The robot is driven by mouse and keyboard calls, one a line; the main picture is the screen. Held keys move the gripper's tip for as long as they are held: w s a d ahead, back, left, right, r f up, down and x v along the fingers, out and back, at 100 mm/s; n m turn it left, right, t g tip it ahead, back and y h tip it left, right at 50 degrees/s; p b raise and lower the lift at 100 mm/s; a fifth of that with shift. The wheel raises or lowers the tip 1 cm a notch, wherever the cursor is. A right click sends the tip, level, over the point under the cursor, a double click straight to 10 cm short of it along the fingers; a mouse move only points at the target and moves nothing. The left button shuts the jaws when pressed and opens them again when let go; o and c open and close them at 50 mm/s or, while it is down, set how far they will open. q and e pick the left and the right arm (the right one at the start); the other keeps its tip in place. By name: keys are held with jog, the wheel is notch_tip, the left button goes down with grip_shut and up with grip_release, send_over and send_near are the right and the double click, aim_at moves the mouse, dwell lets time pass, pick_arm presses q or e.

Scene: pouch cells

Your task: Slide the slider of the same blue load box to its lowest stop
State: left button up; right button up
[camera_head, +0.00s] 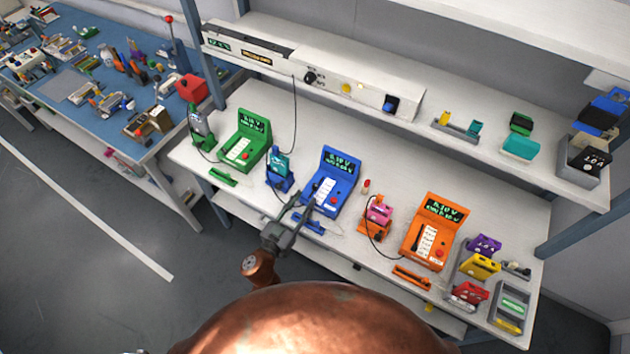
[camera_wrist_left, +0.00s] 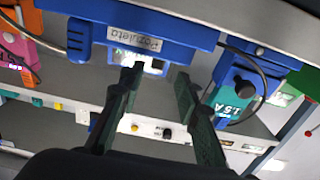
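The blue load box (camera_head: 346,170) stands near the middle of the white bench, with a lit screen on its raised back and a pale panel on its sloping face. My left gripper (camera_head: 303,204) is at its front left edge, with two dark fingers spread. In the left wrist view the open gripper (camera_wrist_left: 158,78) points at the blue load box (camera_wrist_left: 190,27), which carries a name label. Its fingers are apart with nothing clearly between them. Whether a finger touches the box, and where the slider stands, I cannot tell. My right gripper is not in view.
A blue holder with a teal cell (camera_head: 279,170) stands left of the blue box. A green load box (camera_head: 254,137) is farther left, an orange one (camera_head: 440,220) right. A blue bar (camera_head: 309,224) lies in front. A shelf unit (camera_head: 350,88) runs behind; trays crowd the right end.

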aim_at(314, 188)
pick_arm(q)
jog(key=b+x, duration=0.1)
jog(key=x, duration=0.6)
jog(key=shift+d, duration=0.3)
jog(key=shift+c, duration=0.5)
grip_shut()
